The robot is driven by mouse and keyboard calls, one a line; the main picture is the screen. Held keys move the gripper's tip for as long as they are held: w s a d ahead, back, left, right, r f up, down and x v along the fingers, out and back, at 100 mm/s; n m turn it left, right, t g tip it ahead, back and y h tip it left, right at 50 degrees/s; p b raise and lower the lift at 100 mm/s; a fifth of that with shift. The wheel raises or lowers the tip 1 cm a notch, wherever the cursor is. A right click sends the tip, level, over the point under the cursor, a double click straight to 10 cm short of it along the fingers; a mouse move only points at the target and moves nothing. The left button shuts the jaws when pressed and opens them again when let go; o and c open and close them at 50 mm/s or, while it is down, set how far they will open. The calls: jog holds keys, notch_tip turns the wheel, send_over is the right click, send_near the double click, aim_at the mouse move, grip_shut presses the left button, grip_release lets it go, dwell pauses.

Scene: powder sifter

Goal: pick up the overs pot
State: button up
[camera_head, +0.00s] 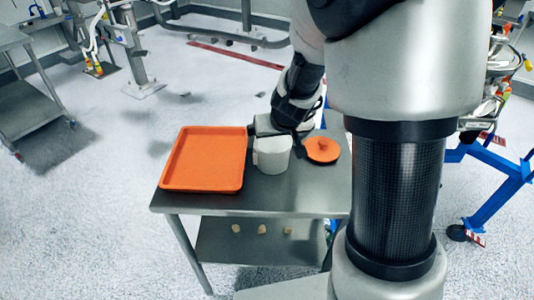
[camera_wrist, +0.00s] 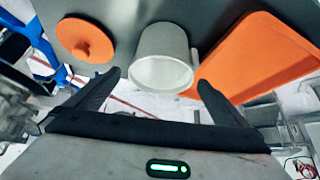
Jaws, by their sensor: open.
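The overs pot, a light grey round pot (camera_head: 272,160), stands on the metal table between an orange tray and an orange lid. In the wrist view the pot (camera_wrist: 164,58) shows its pale rim and open mouth, with a small handle or tab on its right side. My gripper (camera_wrist: 160,85) is open, with one dark finger to each side of the pot's mouth in the picture. In the head view my gripper (camera_head: 285,130) is at the pot's far side, partly hidden behind it. I cannot tell whether the fingers touch the pot.
The orange tray (camera_head: 205,185) lies left of the pot, and the orange round lid (camera_head: 322,149) with a knob lies to its right. The steel table (camera_head: 255,200) has bare room in front. Several small pale items (camera_head: 262,229) show on its lower shelf. A blue frame (camera_head: 495,200) stands at right.

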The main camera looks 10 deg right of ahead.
aim_at(272, 144)
jog(key=b+x, duration=0.2)
jog(key=x, duration=0.3)
jog(key=shift+a+f, duration=0.1)
jog(key=shift+a, duration=0.05)
